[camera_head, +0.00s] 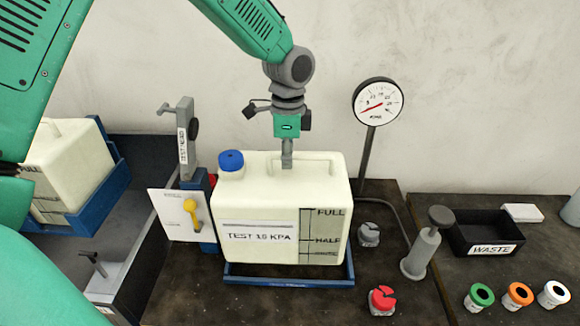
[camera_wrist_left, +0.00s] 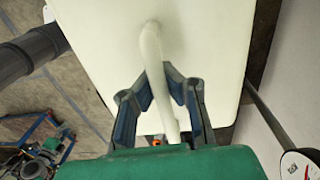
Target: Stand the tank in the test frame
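The cream tank (camera_head: 270,215), marked TEST 10 KPA with FULL and HALF lines and a blue cap (camera_head: 231,161), is upright over the blue tray (camera_head: 290,281) of the test frame. I cannot tell if its base touches the tray. The test head (camera_head: 183,140) stands at its left, with a white panel and yellow lever (camera_head: 191,208). My left gripper (camera_head: 288,160) points down at the tank's handle. In the left wrist view its fingers (camera_wrist_left: 160,85) close around the handle (camera_wrist_left: 152,55) from both sides. My right gripper is not in view.
A second cream tank (camera_head: 66,165) sits in a blue holder at left. A gauge (camera_head: 378,101) stands behind right. A grey hand pump (camera_head: 421,250), a red fitting (camera_head: 382,301), a grey fitting (camera_head: 369,235), a black WASTE bin (camera_head: 500,232) and coloured rings (camera_head: 517,295) lie right.

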